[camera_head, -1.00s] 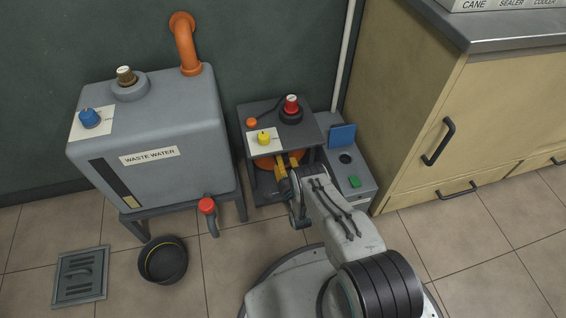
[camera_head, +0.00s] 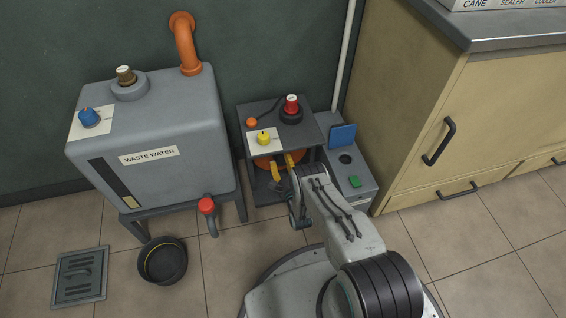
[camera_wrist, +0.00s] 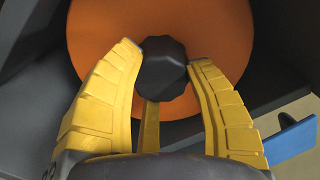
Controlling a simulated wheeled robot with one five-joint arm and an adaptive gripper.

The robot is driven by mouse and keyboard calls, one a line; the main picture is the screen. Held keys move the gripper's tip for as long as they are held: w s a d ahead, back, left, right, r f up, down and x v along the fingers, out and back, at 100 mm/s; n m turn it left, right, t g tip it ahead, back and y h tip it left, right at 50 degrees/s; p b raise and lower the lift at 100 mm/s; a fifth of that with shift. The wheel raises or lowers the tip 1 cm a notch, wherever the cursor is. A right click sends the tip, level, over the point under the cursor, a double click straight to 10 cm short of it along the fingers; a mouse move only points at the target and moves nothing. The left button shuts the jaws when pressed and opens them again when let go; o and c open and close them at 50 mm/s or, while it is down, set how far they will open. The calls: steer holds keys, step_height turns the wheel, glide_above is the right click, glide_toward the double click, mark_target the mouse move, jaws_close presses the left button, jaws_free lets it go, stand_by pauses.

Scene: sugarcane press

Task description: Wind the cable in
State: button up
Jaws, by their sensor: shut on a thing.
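An orange reel disc (camera_wrist: 165,30) with a black faceted knob (camera_wrist: 163,68) fills the top of the wrist view. In the head view the orange reel (camera_head: 296,158) sits inside the dark stand (camera_head: 253,180), under its top plate. My gripper (camera_wrist: 165,75) has its yellow fingers on both sides of the knob, shut on it. It also shows in the head view (camera_head: 283,166) at the stand's open front. Any cable on the reel is hidden.
The stand's top carries a red knob (camera_head: 291,104) and a yellow knob (camera_head: 263,137). A grey waste water tank (camera_head: 150,135) stands left, a grey box with a green button (camera_head: 355,182) right. A black bowl (camera_head: 162,260) and a drain grate (camera_head: 80,276) are on the floor.

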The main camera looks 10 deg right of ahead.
steer(key=shift+w+d+m, duration=0.1)
steer(key=shift+d+m, duration=0.1)
steer(key=shift+m, duration=0.3)
steer(key=o, duration=1)
steer(key=shift+d, duration=0.1)
steer(key=shift+c, duration=0.2)
steer(key=o, duration=0.3)
steer(key=shift+a, duration=0.2)
